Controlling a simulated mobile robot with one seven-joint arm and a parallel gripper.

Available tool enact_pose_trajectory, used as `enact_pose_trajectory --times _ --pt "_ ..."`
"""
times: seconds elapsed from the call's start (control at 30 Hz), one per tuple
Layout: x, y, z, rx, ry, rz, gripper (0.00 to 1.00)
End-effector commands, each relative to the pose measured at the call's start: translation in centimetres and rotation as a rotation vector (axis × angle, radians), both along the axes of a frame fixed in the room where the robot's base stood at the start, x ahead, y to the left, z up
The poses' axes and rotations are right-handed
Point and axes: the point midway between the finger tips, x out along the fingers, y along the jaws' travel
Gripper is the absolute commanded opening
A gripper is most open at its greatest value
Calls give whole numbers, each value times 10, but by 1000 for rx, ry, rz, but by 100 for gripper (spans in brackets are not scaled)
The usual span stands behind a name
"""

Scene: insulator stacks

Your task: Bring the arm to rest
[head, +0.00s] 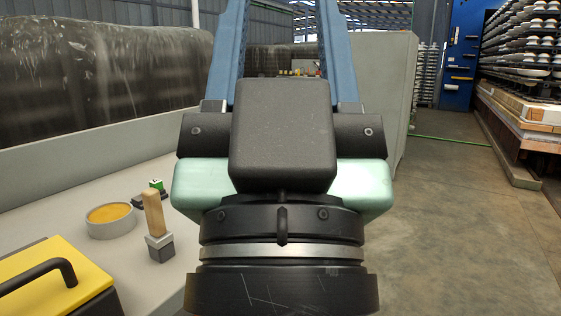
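My gripper (284,25) fills the middle of the head view, seen from behind, with its black wrist at the bottom and a pale green and black body. Its two long blue fingers reach forward and stand well apart. Their tips are cut off by the top edge of the picture. Only background shows between the visible parts of the fingers, and I see nothing held there. The gripper body hides part of the bench behind it.
A pale bench (185,282) on the left carries a wooden-handled brush (154,218), a round dish (110,220) of yellowish paste, a small green-and-black item (152,190) and a yellow case (45,275). Loaded insulator racks (525,50) stand at right. Floor (450,220) is clear at right.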

Motion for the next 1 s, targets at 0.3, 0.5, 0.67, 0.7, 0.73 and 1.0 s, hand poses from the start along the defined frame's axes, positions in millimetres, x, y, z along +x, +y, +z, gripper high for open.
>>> enact_pose_trajectory --times 0.3,0.5,0.67,0.7,0.73,1.0 --pt "-3 1 122 -6 -10 2 52" --pt "-3 1 185 -6 -10 3 52" --pt "-3 1 236 -6 -10 3 52" --pt "-3 2 248 -6 -10 3 52" --pt "-3 2 258 -6 -10 3 52" --pt "-3 2 341 -6 -10 4 52"
